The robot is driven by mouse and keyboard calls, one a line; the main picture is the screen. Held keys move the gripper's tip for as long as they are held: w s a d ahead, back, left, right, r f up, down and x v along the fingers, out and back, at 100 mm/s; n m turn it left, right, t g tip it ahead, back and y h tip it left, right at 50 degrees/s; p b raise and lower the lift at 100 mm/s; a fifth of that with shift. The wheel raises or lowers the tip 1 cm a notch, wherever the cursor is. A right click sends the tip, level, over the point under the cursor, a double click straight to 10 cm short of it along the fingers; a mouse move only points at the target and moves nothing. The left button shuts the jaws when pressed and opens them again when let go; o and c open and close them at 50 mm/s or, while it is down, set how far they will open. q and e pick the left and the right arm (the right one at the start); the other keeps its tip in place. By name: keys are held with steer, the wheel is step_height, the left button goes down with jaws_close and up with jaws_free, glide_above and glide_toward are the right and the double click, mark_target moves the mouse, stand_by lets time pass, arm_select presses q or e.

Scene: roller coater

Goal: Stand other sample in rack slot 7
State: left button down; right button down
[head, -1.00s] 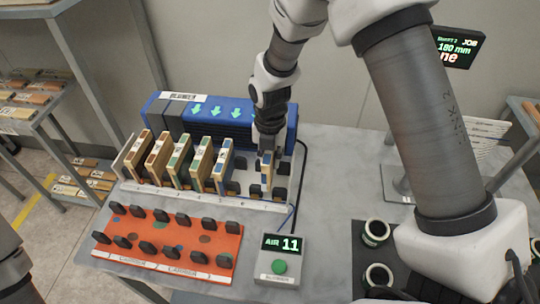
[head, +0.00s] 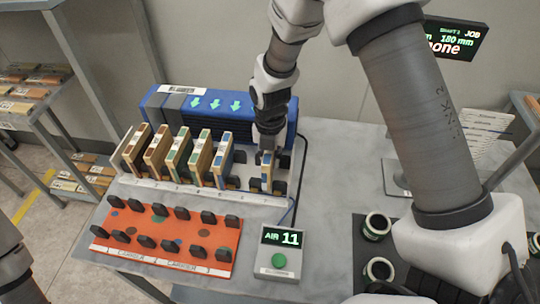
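A sample panel (head: 267,174), pale wood with a blue face, stands upright near the right end of the white rack (head: 214,190). My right gripper (head: 268,153) points down from above, its fingers at the top edge of this sample and apparently closed on it. The sample's foot is between dark holders of the rack; whether it is fully seated is hard to tell. Several other samples, one with a blue face (head: 223,160), stand upright in the slots to the left, with an empty gap between them and the held one. My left gripper is out of view.
A blue blower (head: 225,119) with green arrows stands behind the rack. In front are an orange carrier (head: 165,236) with empty black holders and a grey control box (head: 280,254) reading "AIR 11". Dark-filled cups (head: 376,226) stand at right on a black mat.

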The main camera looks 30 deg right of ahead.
steer(key=shift+f+b, duration=0.75)
steer(key=shift+f, duration=0.6)
steer(key=c, duration=0.6)
jaws_free()
steer(key=shift+r, duration=0.1)
step_height(320, 180, up, 8)
steer(key=p, duration=0.7)
steer(key=shift+s, duration=0.1)
